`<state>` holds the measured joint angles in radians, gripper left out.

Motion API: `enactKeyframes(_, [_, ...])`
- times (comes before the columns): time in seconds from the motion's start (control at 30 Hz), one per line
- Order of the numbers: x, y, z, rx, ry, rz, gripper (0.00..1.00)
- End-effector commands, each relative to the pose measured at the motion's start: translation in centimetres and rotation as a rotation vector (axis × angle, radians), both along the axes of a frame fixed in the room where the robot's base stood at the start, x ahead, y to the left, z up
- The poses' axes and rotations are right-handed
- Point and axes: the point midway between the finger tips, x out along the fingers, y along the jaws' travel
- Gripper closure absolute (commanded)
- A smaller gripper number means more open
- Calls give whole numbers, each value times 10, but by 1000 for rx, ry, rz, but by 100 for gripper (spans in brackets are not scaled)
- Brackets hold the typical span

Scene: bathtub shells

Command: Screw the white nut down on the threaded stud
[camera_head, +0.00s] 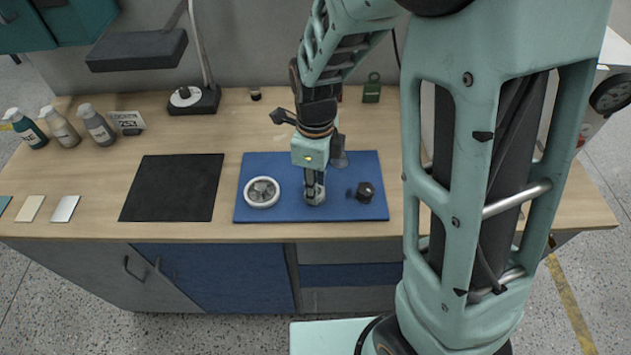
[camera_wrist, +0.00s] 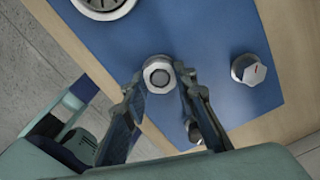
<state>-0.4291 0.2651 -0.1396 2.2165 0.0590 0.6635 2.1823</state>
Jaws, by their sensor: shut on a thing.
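The white nut (camera_wrist: 158,66) shows in the wrist view as a pale ring with a grey round centre, between the tips of my gripper (camera_wrist: 160,82). My gripper is shut on it, one finger on each side. The grey centre looks like the end of the threaded stud (camera_wrist: 159,77); its threads are hidden, and how far down the nut sits cannot be told. In the head view my gripper (camera_head: 314,199) points down at the middle of the blue mat (camera_head: 285,168), and the fingers mostly hide the nut and stud.
A white round dish (camera_head: 262,204) with grey metal pieces inside stands left of my gripper. A black mat (camera_head: 172,187) lies farther left. Bottles and a lamp stand behind.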

Motion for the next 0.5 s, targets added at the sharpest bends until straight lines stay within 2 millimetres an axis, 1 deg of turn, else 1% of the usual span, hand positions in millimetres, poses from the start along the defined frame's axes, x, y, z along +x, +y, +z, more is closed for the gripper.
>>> enactKeyframes(0.03, [0,0,3,-1,1,-49,100])
enactKeyframes(0.2, [0,0,3,-2,2,-200,100])
enactKeyframes(0.5, [0,0,3,0,0,-407,100])
